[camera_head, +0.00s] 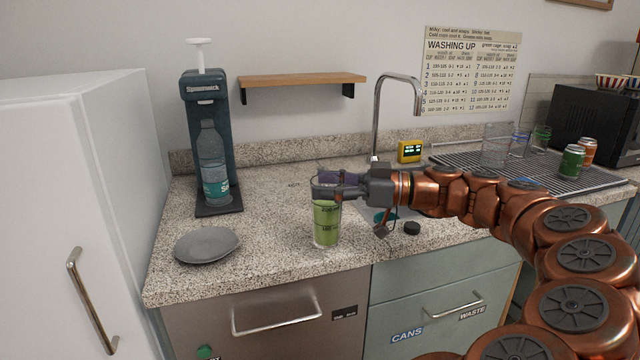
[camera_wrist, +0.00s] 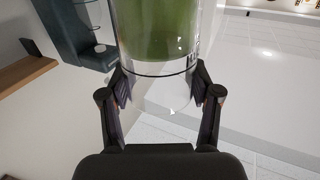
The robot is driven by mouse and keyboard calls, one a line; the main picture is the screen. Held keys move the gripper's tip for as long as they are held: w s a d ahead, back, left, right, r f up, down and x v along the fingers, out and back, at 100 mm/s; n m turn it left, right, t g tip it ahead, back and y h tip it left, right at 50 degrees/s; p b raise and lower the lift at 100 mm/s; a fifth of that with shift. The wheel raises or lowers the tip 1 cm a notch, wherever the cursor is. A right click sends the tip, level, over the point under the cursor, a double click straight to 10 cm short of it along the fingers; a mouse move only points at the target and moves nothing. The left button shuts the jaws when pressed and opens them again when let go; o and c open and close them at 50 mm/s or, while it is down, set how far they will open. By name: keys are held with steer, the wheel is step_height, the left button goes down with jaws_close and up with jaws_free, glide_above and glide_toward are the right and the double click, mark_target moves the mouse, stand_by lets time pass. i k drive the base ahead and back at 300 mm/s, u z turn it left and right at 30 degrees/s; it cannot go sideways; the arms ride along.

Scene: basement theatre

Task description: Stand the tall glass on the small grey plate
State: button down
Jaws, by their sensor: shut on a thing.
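A tall clear glass (camera_head: 326,225) with green contents and dark markings is upright over the front part of the counter. My gripper (camera_head: 328,188) is shut on it near its rim, coming from the right. I cannot tell whether its base touches the counter. In the wrist view the glass (camera_wrist: 160,75) sits between both fingers of my gripper (camera_wrist: 160,92). The small grey plate (camera_head: 206,245) lies flat and empty on the counter to the left of the glass, near the front edge.
A teal soda machine with a bottle (camera_head: 212,160) stands behind the plate. A black round item (camera_head: 411,228) lies right of the glass. A black drain rack (camera_head: 530,168) at right holds glasses and cans. The counter between plate and glass is clear.

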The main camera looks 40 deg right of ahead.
mark_target(207, 248)
steer(key=z, duration=2.45)
steer(key=k, duration=1.55)
steer(key=u, duration=1.8)
steer(key=i, duration=1)
steer(key=u, duration=0.05)
